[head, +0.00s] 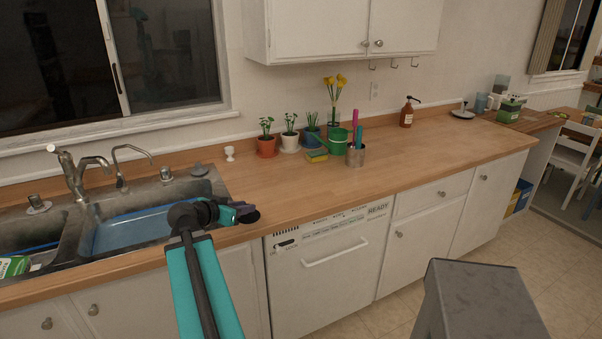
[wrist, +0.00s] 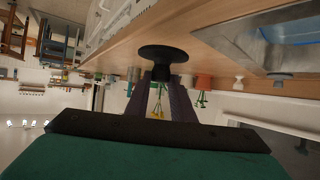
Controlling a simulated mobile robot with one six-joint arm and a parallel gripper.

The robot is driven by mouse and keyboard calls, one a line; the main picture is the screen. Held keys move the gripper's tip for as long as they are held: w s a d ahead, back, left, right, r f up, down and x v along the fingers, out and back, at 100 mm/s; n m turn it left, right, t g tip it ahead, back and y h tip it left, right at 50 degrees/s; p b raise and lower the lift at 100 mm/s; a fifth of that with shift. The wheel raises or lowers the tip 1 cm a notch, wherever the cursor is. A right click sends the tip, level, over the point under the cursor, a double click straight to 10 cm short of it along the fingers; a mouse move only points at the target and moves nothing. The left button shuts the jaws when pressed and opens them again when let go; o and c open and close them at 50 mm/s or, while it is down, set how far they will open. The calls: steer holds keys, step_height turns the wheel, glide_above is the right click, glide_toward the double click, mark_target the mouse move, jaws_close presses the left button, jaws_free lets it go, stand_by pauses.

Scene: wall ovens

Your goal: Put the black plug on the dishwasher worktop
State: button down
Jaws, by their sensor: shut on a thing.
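The black plug (wrist: 163,53) is a dark round disc with a short stem. In the wrist view, which is upside down, my gripper (wrist: 161,74) is shut on its stem. In the head view my gripper (head: 235,209) is at the right side of the sink, near the counter's front edge, and the plug (head: 250,215) shows dark at its tip. The wooden worktop (head: 330,190) runs right from the sink, above the white dishwasher (head: 325,265). The plug appears above the worktop's left front part; I cannot tell whether it touches.
A grey stopper (head: 199,169) sits behind the sink basin (head: 130,220). The worktop's front half is clear.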

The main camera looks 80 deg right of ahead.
steer(key=shift+s+d, duration=0.1)
steer(key=shift+s, duration=0.05)
steer(key=shift+s+d+m+g, duration=0.15)
steer(key=shift+s+m+g, duration=0.15)
steer(key=shift+s+d+m+g+y+b, duration=0.2)
steer(key=shift+s+m+g+y+b, duration=0.2)
steer(key=shift+s+m+g, duration=0.6)
steer(key=shift+s+d+m+g+y+b, duration=0.25)
steer(key=shift+s+m+g+y, duration=0.3)
steer(key=shift+s, duration=0.85)
steer(key=shift+d, duration=0.1)
steer(key=w+d+p, duration=0.1)
steer(key=d, duration=0.3)
steer(key=w+d+p, duration=0.2)
steer(key=d, duration=0.2)
steer(key=w+d+f+p, duration=0.1)
steer(key=w+d, duration=0.1)
steer(key=d, duration=0.2)
steer(key=shift+w+d+p, duration=0.25)
steer(key=shift+d+p, duration=0.1)
steer(key=shift+d, duration=0.05)
steer(key=shift+w+d+f, duration=0.1)
steer(key=shift+w+d, duration=0.05)
steer(key=shift+d, duration=0.3)
steer(key=shift+w+d+f, duration=0.1)
steer(key=shift+w+d, duration=0.05)
steer(key=shift+d, duration=0.25)
steer(key=shift+f+p, duration=0.15)
steer(key=shift+p, duration=0.25)
